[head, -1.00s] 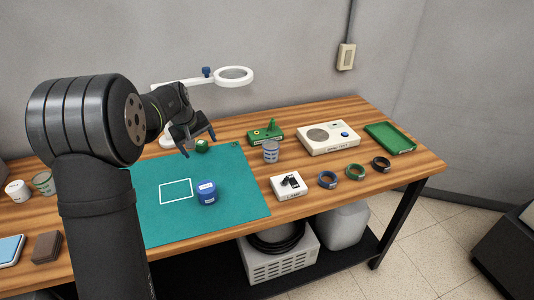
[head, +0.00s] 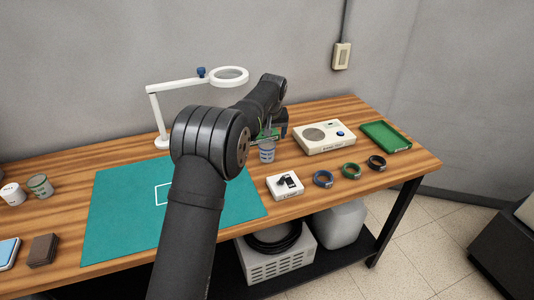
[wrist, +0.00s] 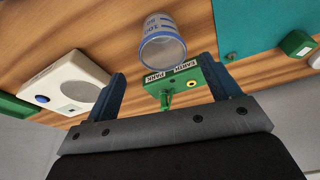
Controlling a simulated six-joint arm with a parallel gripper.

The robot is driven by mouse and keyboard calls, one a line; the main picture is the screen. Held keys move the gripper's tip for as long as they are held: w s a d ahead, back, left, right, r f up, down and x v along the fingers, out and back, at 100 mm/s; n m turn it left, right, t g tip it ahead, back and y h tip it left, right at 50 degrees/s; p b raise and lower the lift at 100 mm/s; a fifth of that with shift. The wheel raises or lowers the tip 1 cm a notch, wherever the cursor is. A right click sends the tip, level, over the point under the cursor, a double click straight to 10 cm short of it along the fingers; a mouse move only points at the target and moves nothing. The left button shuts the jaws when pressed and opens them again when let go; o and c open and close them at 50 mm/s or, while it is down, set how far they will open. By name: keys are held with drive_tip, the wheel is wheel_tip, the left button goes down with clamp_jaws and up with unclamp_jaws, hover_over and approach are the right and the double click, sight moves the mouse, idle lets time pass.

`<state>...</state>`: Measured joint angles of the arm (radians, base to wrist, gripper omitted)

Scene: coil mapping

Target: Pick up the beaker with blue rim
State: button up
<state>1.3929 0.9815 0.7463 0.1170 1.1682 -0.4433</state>
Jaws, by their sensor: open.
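The clear beaker with blue rim and blue markings (head: 267,154) stands upright on the wooden table, just right of the green mat. In the wrist view the beaker (wrist: 160,42) shows ahead of the fingertips, roughly between them and apart from them. My gripper (wrist: 166,76) is open and empty, its two blue-grey fingers spread wide. In the head view my gripper (head: 272,132) is close to the beaker, and my arm partly hides it.
A green block with a printed label (wrist: 172,84) lies close beside the beaker. The green mat (head: 115,220) is partly hidden by my arm.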

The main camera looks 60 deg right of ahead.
sight(267, 151)
drive_tip(key=x, duration=0.4)
drive_tip(key=shift+w+d+f, duration=0.1)
drive_tip(key=shift+f, duration=0.1)
drive_tip(key=x, duration=0.5)
drive_tip(key=shift+w+f, duration=0.15)
drive_tip(key=c, duration=1)
